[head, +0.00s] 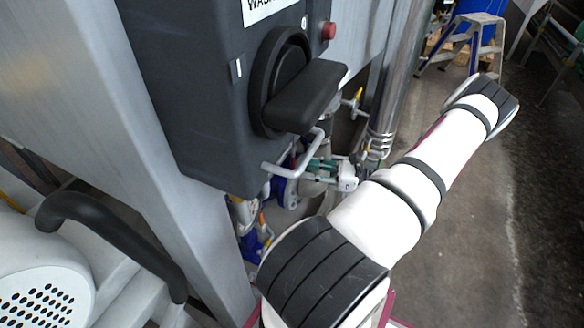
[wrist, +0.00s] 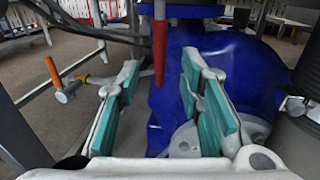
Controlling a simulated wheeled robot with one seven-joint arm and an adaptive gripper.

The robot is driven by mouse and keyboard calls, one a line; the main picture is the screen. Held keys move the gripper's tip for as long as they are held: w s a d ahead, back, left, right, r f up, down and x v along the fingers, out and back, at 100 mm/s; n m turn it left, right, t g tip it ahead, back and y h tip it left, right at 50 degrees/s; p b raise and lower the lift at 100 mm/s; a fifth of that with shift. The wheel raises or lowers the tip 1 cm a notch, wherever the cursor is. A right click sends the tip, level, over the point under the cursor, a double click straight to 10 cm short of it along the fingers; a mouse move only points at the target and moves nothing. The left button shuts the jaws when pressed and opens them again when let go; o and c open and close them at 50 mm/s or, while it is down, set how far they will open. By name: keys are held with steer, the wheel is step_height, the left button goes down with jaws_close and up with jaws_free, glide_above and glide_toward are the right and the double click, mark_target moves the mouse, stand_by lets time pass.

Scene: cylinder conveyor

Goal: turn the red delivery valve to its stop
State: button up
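The red valve handle (wrist: 160,42) hangs as a narrow upright bar in the upper middle of the wrist view. My gripper (wrist: 160,74) is open, with its teal-padded fingers on either side of the handle's lower end. A gap shows between the handle and each pad, so neither finger appears to touch it. In the head view, my gripper (head: 322,164) is small and partly hidden among pipes below the dark control box. I cannot make out the red handle clearly there.
A blue housing (wrist: 225,65) fills the space behind the fingers. An orange-handled valve (wrist: 54,72) on a pipe stands to the left. In the head view, a dark control box (head: 165,75) with a large black knob (head: 300,95) overhangs the pipes. Open floor lies to the right.

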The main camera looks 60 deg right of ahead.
mark_target(293, 167)
steer(key=shift+b+x, duration=0.35)
steer(key=shift+x, duration=2.45)
steer(key=shift+c, duration=0.3)
jaws_close()
